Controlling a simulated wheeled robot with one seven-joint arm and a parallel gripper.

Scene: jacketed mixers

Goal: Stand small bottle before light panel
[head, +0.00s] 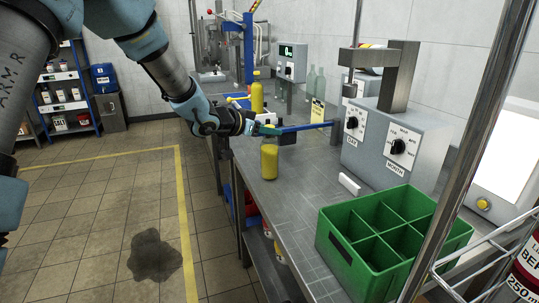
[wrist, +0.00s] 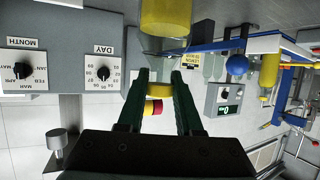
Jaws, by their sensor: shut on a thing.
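The small bottle (head: 269,160) is clear with yellow contents and stands upright in my gripper's hold, over the grey bench. Whether its base touches the bench I cannot tell. My gripper (head: 267,131) is shut on its neck from the left. In the wrist view, which is upside down, my green fingers (wrist: 160,82) close on the neck, and the bottle's yellow body (wrist: 168,15) shows at the top edge. The light panel (head: 512,150) is a bright white screen in a grey frame at the far right, well away from the bottle. A yellow button sits under it.
A green divided crate (head: 345,238) stands at the bench's near end. A grey date stamper (head: 397,140) with MONTH and DAY knobs stands behind it. A white block (head: 349,184) lies on the bench. Another yellow bottle (head: 257,95) stands farther back. A metal post (head: 462,130) rises before the panel.

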